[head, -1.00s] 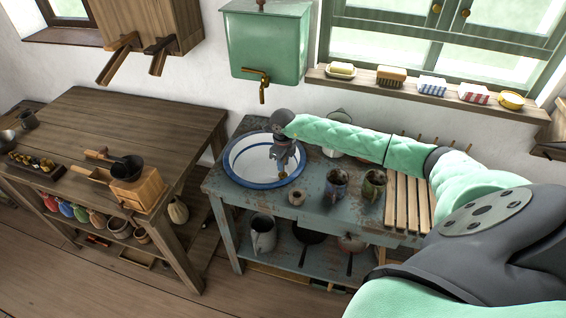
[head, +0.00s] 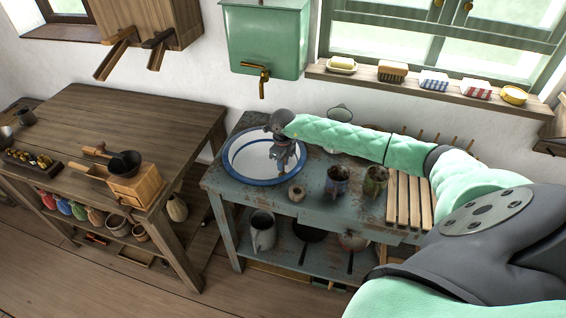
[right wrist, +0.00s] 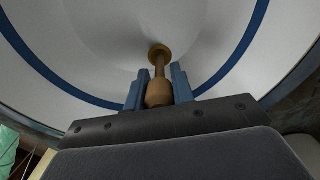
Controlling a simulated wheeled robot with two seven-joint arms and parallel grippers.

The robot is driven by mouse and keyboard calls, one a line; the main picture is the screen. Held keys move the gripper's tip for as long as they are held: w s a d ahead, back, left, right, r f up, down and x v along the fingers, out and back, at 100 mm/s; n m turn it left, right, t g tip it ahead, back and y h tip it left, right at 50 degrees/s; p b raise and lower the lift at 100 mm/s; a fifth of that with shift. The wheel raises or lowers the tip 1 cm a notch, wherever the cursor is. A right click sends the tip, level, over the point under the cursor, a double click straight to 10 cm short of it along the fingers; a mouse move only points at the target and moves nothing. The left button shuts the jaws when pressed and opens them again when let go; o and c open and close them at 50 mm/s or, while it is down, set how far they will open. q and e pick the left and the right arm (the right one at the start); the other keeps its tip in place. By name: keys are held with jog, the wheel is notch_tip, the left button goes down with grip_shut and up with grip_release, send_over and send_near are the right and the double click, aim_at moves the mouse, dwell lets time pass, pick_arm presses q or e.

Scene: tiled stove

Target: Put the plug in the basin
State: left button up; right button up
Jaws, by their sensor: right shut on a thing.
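The basin (head: 232,170) is a white enamel bowl with blue bands on the worn blue-grey washstand. Its white inside and a blue band (right wrist: 250,48) fill much of the right wrist view. My right gripper (head: 280,166) points down over the basin's right part. It is shut on the plug (right wrist: 158,93), a brown-gold piece with a thick body between the fingers, a thin stem and a round end (right wrist: 159,52). The round end shows against the white bowl; I cannot tell whether it touches the bottom. The drain hole is not seen. My left gripper is not in view.
A small brown pot (head: 296,193) and two mugs (head: 337,181) (head: 374,182) stand right of the basin, beside a slatted wooden rack (head: 408,203). A green water tank (head: 266,38) with a brass tap (head: 263,80) hangs above. A wooden table (head: 130,115) stands left.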

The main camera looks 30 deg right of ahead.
jog(key=shift+f, duration=0.2)
jog(key=o, duration=1)
jog(key=shift+c, duration=0.2)
jog(key=shift+r, duration=0.1)
jog(key=shift+r+b, duration=0.3)
jog(key=shift+b, duration=0.05)
notch_tip(320, 180, up, 6)
jog(key=shift+f+b, duration=0.1)
jog(key=shift+b, duration=0.9)
jog(key=shift+r, duration=0.65)
